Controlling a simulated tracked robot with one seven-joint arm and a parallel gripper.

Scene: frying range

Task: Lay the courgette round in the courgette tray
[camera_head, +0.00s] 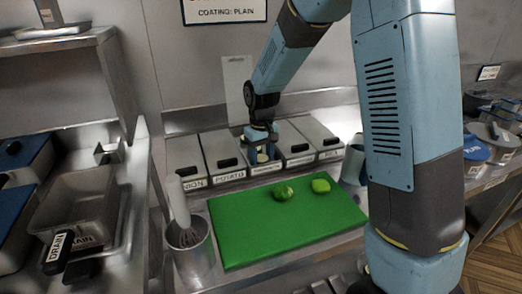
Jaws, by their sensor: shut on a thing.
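My gripper (262,150) points down at the middle bin of the row behind the green board. It is shut on a small pale round, which looks like the courgette round (262,158). The middle bin (267,169) looks open under my gripper, while the bins beside it have lids. Its front label is too small to read, so I cannot tell for sure that it is the courgette tray. I cannot tell whether the round touches the bin.
Two green pieces (284,192) (320,186) lie on the green board (240,235). Lidded bins labelled onion (186,158) and potato (222,150) stand left of the middle bin; two more (291,142) (318,136) stand right. A metal pot (194,258) with a whisk stands front left.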

